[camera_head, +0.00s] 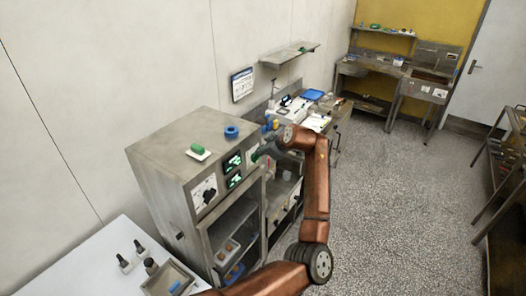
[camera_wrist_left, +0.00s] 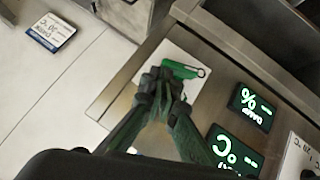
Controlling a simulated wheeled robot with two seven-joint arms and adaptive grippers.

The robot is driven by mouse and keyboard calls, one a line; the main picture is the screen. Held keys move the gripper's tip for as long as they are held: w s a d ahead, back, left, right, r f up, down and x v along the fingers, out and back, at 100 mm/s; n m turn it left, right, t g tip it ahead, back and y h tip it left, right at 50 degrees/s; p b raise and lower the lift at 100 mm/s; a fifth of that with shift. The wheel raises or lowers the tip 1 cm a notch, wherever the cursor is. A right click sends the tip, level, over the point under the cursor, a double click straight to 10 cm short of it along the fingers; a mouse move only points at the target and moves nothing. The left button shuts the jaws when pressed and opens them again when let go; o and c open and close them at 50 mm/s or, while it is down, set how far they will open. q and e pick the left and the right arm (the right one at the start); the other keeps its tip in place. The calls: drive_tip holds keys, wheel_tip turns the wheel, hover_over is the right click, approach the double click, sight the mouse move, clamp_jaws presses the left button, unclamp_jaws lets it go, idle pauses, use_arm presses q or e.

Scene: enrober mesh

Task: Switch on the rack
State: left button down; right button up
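The rack appears to be the grey steel cabinet (camera_head: 165,150) at the left. Its front panel has a dial (camera_head: 204,193), two lit green displays (camera_head: 233,162) and, to their right, a white plate (camera_head: 251,157). In the left wrist view a green part with a thin ring (camera_wrist_left: 184,70) sits on that white plate (camera_wrist_left: 178,50). My left gripper (camera_head: 262,152) is at this end of the panel. In the wrist view its fingers (camera_wrist_left: 163,82) are together, overlapping the green part's edge; contact cannot be told. I see nothing held. My right gripper is not in view.
A green item on a white pad (camera_head: 198,151) and a blue ring (camera_head: 232,131) lie on the cabinet top. A white table (camera_head: 110,262) with small items stands front left. A cluttered bench (camera_head: 318,122) is beyond the cabinet. The floor (camera_head: 385,200) at right is clear.

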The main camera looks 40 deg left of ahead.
use_arm(q)
drive_tip(key=shift+w+f, duration=0.2)
drive_tip(key=shift+w, duration=0.1)
drive_tip(key=shift+w+a+f, duration=0.1)
drive_tip(key=shift+w+f, duration=0.35)
drive_tip(key=shift+w, duration=0.25)
drive_tip(key=shift+w+f, duration=0.15)
idle(0.6)
idle(0.5)
drive_tip(key=shift+s+f, duration=0.2)
drive_tip(key=shift+s, duration=0.55)
